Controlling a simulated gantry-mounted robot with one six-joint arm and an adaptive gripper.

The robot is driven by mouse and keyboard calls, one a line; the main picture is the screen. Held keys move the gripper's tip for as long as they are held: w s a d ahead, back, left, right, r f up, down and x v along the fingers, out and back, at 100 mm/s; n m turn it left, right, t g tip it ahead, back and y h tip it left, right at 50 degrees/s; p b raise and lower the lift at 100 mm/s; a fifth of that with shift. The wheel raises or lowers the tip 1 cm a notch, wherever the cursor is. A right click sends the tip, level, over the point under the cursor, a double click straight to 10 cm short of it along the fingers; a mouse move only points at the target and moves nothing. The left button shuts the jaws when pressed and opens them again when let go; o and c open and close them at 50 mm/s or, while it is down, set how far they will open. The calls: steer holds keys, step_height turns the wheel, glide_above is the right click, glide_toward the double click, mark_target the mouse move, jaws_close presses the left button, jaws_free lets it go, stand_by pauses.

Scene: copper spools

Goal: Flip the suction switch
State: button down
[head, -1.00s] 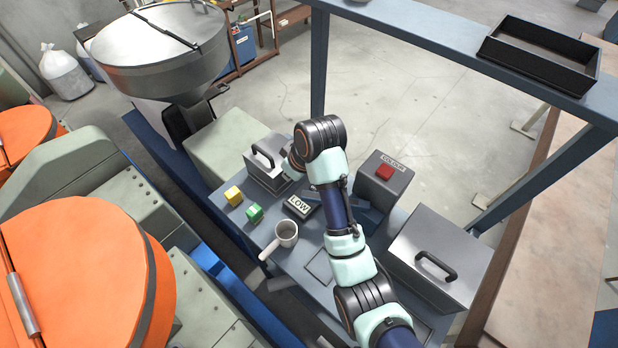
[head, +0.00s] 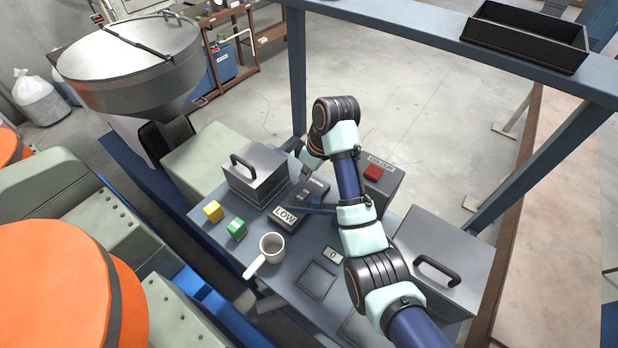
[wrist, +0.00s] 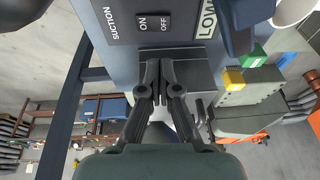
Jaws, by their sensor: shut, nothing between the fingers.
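The suction switch (wrist: 155,22) is a black rocker marked ON and OFF beside the word SUCTION on the blue-grey panel. It is at the top of the wrist view. Which side is pressed cannot be told. In the head view the dark switch unit (head: 314,188) lies behind the LOW sign, partly beside my arm. My gripper (wrist: 160,72) is shut and empty, its black fingers together. In the wrist view its tips appear just below the switch, apart from it, with the lidded metal box behind them. In the head view my gripper is small and mostly hidden by the arm.
The metal box with a handle (head: 258,178) stands left of the switch. A LOW sign (head: 285,216), white mug (head: 271,246), yellow block (head: 213,211) and green block (head: 236,229) are in front. A red button (head: 373,172) stands right, with a second handled box (head: 436,262).

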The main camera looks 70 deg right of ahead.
mark_target(299, 195)
steer(key=x, duration=0.2)
steer(key=p+x, duration=0.1)
steer(key=x, duration=0.2)
steer(key=s+p+x, duration=0.1)
steer(key=x, duration=0.2)
steer(key=shift+w+a+f, duration=0.1)
steer(key=shift+a+f, duration=0.25)
steer(key=shift+f, duration=0.1)
steer(key=shift+d+f, duration=0.1)
